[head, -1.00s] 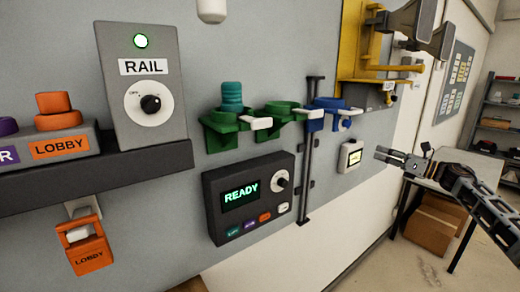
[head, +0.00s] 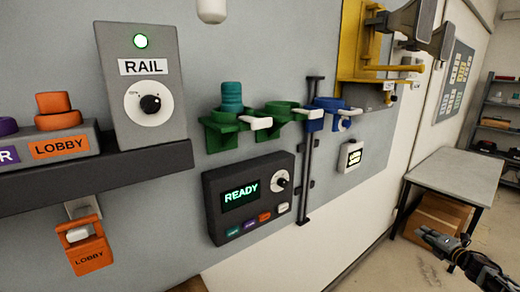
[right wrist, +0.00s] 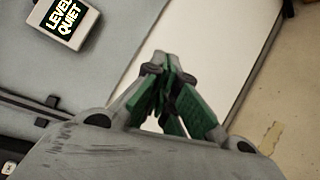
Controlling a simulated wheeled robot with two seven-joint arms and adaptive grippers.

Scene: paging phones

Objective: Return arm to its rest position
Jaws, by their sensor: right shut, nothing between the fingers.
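My right gripper (head: 428,238) is at the lower right of the head view, over the floor and away from the wall panel. In the right wrist view its green-padded fingers (right wrist: 172,92) are together with nothing between them. My left gripper is in neither view.
The wall panel holds a RAIL box (head: 143,85) with a green lamp, a dark READY console (head: 240,197), green holders (head: 222,130) and a blue holder (head: 326,115). A small level sign (head: 350,156) also shows in the right wrist view (right wrist: 66,20). A table (head: 470,172) stands at right.

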